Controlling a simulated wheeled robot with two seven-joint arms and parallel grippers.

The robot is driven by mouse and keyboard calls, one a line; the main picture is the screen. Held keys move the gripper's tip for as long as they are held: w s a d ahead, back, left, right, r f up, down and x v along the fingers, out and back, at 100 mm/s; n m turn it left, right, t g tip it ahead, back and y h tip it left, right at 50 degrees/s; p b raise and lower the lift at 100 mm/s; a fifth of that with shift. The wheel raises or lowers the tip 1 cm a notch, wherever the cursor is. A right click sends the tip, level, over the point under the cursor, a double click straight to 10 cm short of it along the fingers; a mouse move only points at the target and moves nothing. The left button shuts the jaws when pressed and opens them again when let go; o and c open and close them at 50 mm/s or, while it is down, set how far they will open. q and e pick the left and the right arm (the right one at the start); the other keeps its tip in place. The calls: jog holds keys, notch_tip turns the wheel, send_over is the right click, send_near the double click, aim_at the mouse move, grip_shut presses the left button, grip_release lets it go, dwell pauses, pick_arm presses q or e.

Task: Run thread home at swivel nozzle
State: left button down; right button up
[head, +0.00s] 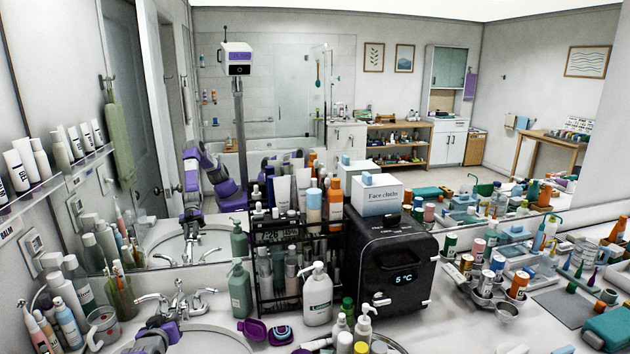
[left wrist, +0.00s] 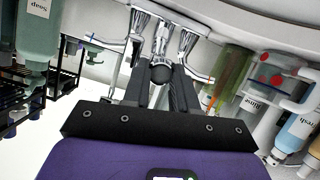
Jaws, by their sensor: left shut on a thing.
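The chrome faucet (head: 180,298) with two lever handles stands behind the white sink basin (head: 205,342) at the lower left. It also shows in the left wrist view (left wrist: 162,35), where its spout points toward my gripper. A small dark, rounded nozzle (left wrist: 160,73) sits at the spout's end, with a chrome collar beside it. My left gripper (left wrist: 160,80) is shut on this nozzle, one dark finger on each side. In the head view my left gripper (head: 160,328) reaches in low beside the faucet. The thread is hidden. My right gripper is in neither view.
A green soap bottle (head: 240,290) and a black wire rack (head: 290,265) stand right of the faucet. Left of it are a glass (head: 103,325) and several tubes and brushes. A black mini fridge (head: 395,265) stands farther right. The mirror behind reflects the room.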

pick_arm(q)
jog(key=shift+m+y, duration=0.5)
jog(key=shift+m, duration=1.2)
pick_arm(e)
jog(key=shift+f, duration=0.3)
pick_arm(q)
jog(key=shift+d, duration=0.1)
jog(key=shift+m+y, duration=0.6)
jog(key=shift+m, duration=1.7)
jog(key=shift+w+d, duration=0.1)
